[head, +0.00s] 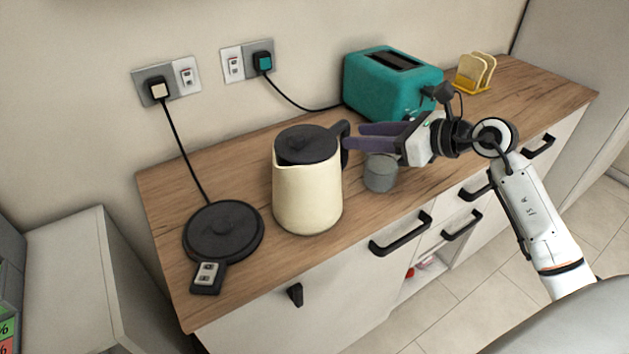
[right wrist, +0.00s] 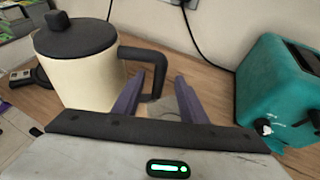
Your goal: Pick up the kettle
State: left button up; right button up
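The cream kettle (head: 307,195) with a dark lid and handle stands upright on the wooden counter. Its handle is on the right side, towards my right gripper (head: 354,136). My right gripper's purple fingers are apart, with the tips close to the handle. In the right wrist view the kettle (right wrist: 85,82) is at the left, and its handle (right wrist: 158,65) reaches in front of the gap between the open fingers (right wrist: 157,90). I cannot tell whether the fingers touch the handle. My left gripper is not in view.
A black kettle base (head: 222,233) sits left of the kettle, with a cord to the wall socket. A grey round container (head: 380,174) stands just below my right gripper. A teal toaster (head: 390,85) and a yellow toast rack (head: 474,75) stand behind, to the right.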

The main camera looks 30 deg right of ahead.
aim_at(345, 133)
jog(key=p+x, duration=0.1)
jog(key=x, duration=0.4)
jog(key=shift+w+a+r, duration=0.1)
jog(key=shift+r, duration=0.1)
grip_shut()
dwell(1.1)
jog(key=shift+r, duration=0.2)
